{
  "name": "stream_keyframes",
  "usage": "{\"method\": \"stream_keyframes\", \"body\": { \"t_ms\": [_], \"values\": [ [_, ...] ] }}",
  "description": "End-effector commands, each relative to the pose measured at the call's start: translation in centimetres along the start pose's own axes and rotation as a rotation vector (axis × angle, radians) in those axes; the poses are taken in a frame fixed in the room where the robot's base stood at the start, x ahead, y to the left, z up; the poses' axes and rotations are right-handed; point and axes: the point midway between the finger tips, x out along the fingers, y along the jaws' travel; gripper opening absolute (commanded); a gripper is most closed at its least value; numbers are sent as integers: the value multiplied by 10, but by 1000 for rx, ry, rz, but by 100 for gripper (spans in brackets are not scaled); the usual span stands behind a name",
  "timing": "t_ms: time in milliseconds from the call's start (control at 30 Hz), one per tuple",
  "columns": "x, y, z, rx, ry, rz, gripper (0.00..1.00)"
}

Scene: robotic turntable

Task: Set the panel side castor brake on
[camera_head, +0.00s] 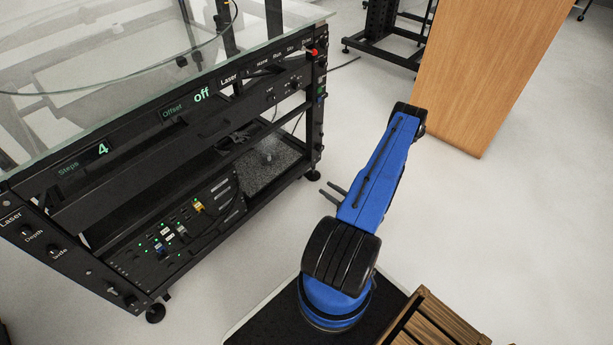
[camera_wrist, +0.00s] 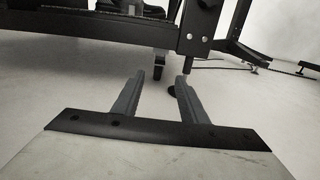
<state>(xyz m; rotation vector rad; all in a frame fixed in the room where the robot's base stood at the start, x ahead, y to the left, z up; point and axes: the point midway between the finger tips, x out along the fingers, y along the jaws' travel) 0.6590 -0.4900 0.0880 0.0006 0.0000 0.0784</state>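The black turntable frame (camera_head: 215,128) stands at left in the head view, with its lettered panel facing my arm. A black castor (camera_head: 155,312) is under its near left corner, and another (camera_head: 312,175) is under its right corner. My gripper (camera_head: 328,190) is low over the floor, just right of that right corner. In the wrist view its two grey fingers (camera_wrist: 160,77) are apart with nothing between them. A dark castor or leg part (camera_wrist: 160,64) shows beyond the fingertips, and a dark round foot (camera_wrist: 172,90) is partly behind the right finger. No brake lever can be made out.
A glass top (camera_head: 150,60) covers the frame. A wooden cabinet (camera_head: 490,65) and a black stand (camera_head: 385,35) are behind my arm. A slatted wooden crate (camera_head: 430,322) is at the lower right. The floor (camera_head: 500,215) at right is clear.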

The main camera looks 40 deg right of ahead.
Motion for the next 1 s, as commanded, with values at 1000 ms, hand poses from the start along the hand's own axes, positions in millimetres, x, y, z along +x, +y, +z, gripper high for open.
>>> {"method": "stream_keyframes", "body": {
  "t_ms": [1000],
  "values": [
    [142, 0, 0, -1, 0, 1, 39]
  ]
}}
